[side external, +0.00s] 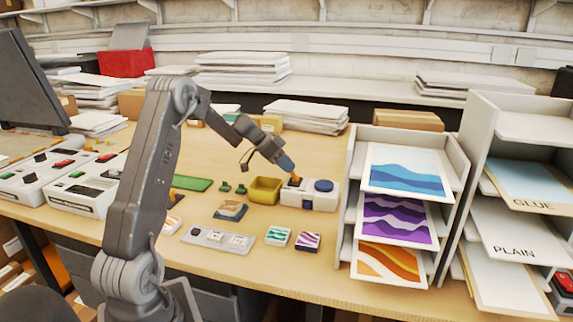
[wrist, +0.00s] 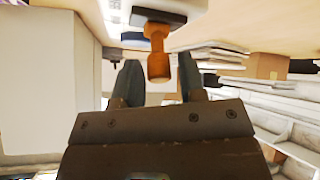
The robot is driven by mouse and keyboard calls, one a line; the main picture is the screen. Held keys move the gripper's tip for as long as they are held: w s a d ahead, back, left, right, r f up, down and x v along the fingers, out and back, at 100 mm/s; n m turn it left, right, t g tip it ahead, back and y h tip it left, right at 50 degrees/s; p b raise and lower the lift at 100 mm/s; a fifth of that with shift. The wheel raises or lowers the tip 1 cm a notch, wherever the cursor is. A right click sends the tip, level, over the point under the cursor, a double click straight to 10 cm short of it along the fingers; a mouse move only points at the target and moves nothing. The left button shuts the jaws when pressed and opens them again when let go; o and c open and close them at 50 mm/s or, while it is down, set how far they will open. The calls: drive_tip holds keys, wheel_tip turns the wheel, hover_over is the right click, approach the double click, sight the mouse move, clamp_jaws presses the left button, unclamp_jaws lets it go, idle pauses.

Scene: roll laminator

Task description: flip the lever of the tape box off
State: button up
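The tape box (side external: 310,197) is a small white box with a dark blue round knob (side external: 324,186) on its top right, standing on the table near the right-hand racks. Its orange lever (side external: 295,180) rises from the left part of the box. In the wrist view the lever (wrist: 157,52) sticks out of a dark mount on a pale surface. My gripper (side external: 289,166) is at the lever, above the box. In the wrist view its two dark fingers (wrist: 159,78) are apart, with the lever's rounded end in the gap and visible space on both sides.
A yellow bin (side external: 265,190) stands just left of the tape box. A rack (side external: 405,205) with colored prints stands close on its right. Small patterned tiles (side external: 278,236) and a grey tray (side external: 216,240) lie in front. Control boxes (side external: 85,187) stand at the left.

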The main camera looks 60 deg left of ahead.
drive_tip(key=shift+o, duration=1)
drive_tip(key=v, duration=1.3)
drive_tip(key=shift+s+a+r, duration=0.15)
drive_tip(key=shift+s+r, duration=0.05)
drive_tip(key=shift+r, duration=0.15)
drive_tip(key=s+d+r+n+g+y, duration=0.1)
drive_tip(key=d+r+g, duration=0.1)
drive_tip(key=d, duration=1)
drive_tip(key=s+d+r+g+y, duration=0.1)
drive_tip(key=s+d+r, duration=0.1)
drive_tip(key=d, duration=1.1)
drive_tip(key=s+d+f+n+y, duration=0.2)
drive_tip(key=s+d+f, duration=0.1)
drive_tip(key=s+d, duration=1)
drive_tip(key=shift+s+d+f+t+y, duration=0.2)
drive_tip(key=shift+s+t+y, duration=0.15)
drive_tip(key=shift+s, duration=0.25)
